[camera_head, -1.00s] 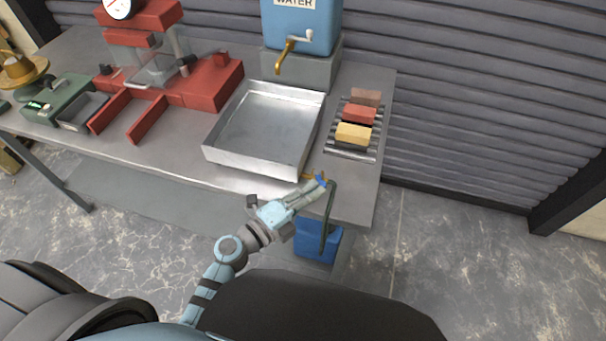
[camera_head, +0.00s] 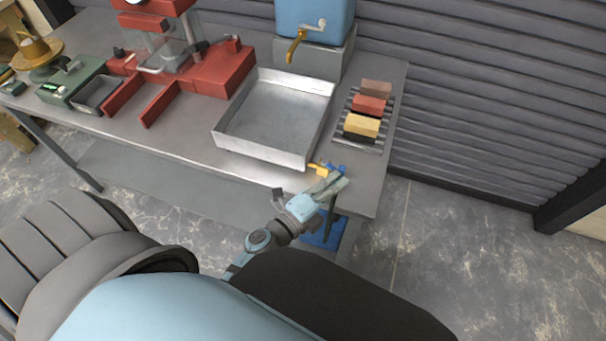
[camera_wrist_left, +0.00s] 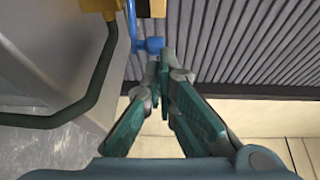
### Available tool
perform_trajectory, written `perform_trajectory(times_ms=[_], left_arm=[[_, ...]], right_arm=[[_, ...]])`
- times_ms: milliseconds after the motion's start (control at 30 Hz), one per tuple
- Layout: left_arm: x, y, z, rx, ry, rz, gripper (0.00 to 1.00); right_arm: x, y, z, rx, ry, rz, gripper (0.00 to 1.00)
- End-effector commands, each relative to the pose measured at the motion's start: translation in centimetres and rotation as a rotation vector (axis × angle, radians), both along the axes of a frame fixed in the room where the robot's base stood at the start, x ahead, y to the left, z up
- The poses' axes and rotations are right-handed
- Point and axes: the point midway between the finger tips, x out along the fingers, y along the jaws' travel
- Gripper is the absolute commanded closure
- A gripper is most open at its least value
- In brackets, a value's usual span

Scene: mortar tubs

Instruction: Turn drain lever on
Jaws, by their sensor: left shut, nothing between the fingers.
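The drain lever is a small blue handle (camera_head: 340,168) on a yellow valve (camera_head: 318,169) at the front right corner of the metal tray (camera_head: 222,136). My left gripper (camera_head: 343,180) is shut and empty, just in front of the lever in the head view. In the left wrist view the blue lever (camera_wrist_left: 151,45) lies just beyond the shut fingertips (camera_wrist_left: 162,60); I cannot tell whether they touch. A dark green drain pipe (camera_wrist_left: 101,80) bends down from the yellow valve (camera_wrist_left: 100,5). My right gripper is not in view.
A blue bucket (camera_head: 322,236) stands below the table edge, partly hidden by my arm. A rack with coloured blocks (camera_head: 363,126) is right of the tray. A blue water tank (camera_head: 312,18) with a brass tap stands behind. A red press (camera_head: 215,75) is at left.

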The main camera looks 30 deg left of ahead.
Motion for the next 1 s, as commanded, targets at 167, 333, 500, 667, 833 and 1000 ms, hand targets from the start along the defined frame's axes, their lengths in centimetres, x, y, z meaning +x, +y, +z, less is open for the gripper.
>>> perform_trajectory(times_ms=[167, 333, 500, 667, 833, 1000], left_arm=[[-3.3, 0.9, 0.1, 0.001, 0.004, 0.000, 1.00], [-7.1, 2.0, 0.4, 0.002, 0.004, 0.000, 1.00], [-9.7, 2.7, 0.5, 0.001, 0.004, 0.001, 1.00], [-10.6, 2.9, 0.7, 0.002, 0.000, 0.001, 1.00], [-10.6, 2.9, 0.7, 0.002, 0.000, 0.002, 1.00], [-10.6, 2.9, 0.7, 0.002, 0.000, 0.002, 1.00]], right_arm=[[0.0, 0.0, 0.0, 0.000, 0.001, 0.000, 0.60], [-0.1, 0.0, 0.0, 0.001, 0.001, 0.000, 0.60], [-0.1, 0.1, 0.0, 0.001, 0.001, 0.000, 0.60], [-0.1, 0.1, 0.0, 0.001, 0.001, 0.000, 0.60], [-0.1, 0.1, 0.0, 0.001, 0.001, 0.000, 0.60], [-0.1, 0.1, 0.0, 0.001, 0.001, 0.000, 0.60]])
